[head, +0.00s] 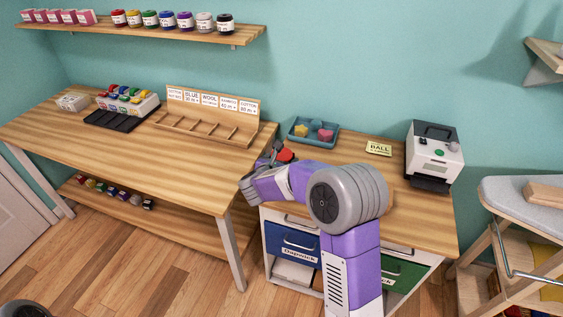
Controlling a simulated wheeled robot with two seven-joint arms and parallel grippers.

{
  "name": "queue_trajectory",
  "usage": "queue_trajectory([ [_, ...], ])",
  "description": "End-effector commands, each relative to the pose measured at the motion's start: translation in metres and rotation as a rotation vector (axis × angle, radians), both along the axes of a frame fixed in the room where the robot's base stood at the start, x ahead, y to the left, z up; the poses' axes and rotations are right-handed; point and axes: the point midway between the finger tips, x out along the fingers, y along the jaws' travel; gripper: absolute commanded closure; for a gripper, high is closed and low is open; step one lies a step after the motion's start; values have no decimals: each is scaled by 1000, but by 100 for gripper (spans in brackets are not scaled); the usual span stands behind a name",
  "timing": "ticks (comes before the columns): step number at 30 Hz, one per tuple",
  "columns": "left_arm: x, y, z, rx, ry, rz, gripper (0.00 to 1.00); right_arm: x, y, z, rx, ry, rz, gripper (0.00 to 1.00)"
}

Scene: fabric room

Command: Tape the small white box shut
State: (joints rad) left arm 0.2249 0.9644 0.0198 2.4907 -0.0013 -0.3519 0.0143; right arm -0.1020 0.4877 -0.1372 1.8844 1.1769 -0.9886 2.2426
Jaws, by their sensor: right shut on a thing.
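A small white box (73,102) sits at the far left end of the long wooden table; whether its lid is closed is too small to tell. My right gripper (276,152) is at the left edge of the smaller desk, far to the right of the box. It is shut on a small red thing (286,155), perhaps a tape dispenser, mostly hidden by the gripper and arm. My left gripper is not in view.
The long table (120,165) has a black tray (108,117), a rack of colored spools (128,103) and a wooden divider (205,128) at the back; its front is clear. The desk holds a blue tray (313,132), a yellow note (379,149) and a white machine (434,152).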

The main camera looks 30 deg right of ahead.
Motion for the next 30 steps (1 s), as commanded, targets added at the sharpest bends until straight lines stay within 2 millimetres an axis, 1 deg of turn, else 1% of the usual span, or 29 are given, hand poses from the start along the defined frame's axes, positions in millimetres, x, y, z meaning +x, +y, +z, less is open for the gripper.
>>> queue_trajectory([
  [30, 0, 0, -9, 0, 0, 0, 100, 0, 0, -2, 0, 0, 1, 60],
])
